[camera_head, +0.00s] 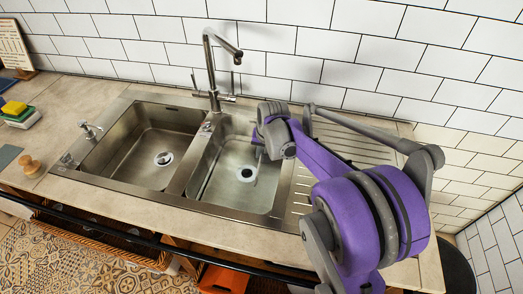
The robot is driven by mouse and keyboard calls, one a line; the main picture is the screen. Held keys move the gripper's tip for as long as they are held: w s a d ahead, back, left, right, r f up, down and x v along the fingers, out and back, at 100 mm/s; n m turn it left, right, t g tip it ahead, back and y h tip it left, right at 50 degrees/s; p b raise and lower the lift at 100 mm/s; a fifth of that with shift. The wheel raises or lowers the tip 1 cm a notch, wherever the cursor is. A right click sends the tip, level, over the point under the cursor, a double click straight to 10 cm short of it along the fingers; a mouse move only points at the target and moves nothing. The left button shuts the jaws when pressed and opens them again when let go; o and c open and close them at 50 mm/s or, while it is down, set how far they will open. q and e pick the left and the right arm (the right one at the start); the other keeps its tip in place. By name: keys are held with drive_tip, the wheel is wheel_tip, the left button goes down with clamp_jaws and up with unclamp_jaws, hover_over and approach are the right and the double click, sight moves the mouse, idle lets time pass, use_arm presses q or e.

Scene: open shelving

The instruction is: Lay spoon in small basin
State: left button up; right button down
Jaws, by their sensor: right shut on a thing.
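The small basin (208,180) is the right-hand one of the two steel sink basins, with a round drain on its floor. My right gripper (257,153) reaches in from the right and is over this basin, pointing down toward its drain. It is shut on a thin, greyish thing that shows just below its fingertips, most likely the spoon (256,179). The spoon is small, and most of it cannot be told apart from the drain and the steel. I cannot tell whether it touches the basin floor. My left gripper is out of view.
The larger basin (120,150) lies to the left and is empty. A tall faucet (209,65) stands behind the basins. Ribbed drainboard (300,190) lies right of the small basin, partly under my arm. Sponges (14,108) and a wooden-knobbed item (29,164) sit at the far left.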

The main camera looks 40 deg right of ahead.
drive_tip(key=shift+f+b, duration=4.3)
drive_tip(key=shift+f, duration=2.2)
drive_tip(key=c, duration=0.8)
unclamp_jaws()
drive_tip(key=shift+c, duration=0.2)
drive_tip(key=shift+r, duration=0.1)
drive_tip(key=p+v, duration=0.1)
drive_tip(key=v, duration=0.9)
drive_tip(key=shift+r+p, duration=0.3)
drive_tip(key=shift+p, duration=0.1)
